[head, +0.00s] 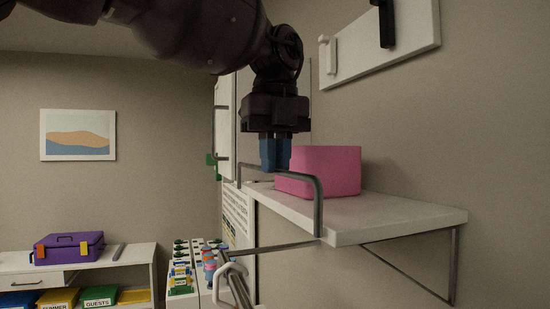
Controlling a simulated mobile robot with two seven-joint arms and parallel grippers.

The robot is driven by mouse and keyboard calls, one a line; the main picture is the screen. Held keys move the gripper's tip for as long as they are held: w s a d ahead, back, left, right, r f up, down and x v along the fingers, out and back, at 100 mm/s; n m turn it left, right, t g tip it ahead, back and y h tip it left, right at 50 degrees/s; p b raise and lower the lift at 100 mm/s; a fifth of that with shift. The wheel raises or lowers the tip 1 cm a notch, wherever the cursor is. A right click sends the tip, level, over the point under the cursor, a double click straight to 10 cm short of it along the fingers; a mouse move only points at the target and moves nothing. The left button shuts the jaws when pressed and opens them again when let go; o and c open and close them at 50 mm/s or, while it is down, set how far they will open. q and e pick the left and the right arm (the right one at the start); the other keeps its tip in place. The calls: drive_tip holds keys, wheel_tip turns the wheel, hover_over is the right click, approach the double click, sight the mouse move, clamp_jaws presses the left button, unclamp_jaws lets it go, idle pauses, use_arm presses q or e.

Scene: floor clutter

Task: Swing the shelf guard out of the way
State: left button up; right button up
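The shelf guard (319,203) is a bent grey metal bar standing up at the near left end of the white shelf (400,217). Its top rail runs back to the left, and its legs come down at the shelf's edge. My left gripper (275,169) points down over the top rail, its blue fingertips at the rail in the picture. The fingers look close together, but I cannot tell whether they grip the rail. A pink bin (325,172) stands on the shelf just behind the guard and gripper.
A white wall rail with pegs (380,45) hangs above the shelf. A metal bracket (453,270) supports the shelf's right end. At lower left, a low white unit (135,258) carries a purple toolbox (68,247). Small coloured items (181,270) stand left of the shelf.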

use_arm(q)
clamp_jaws()
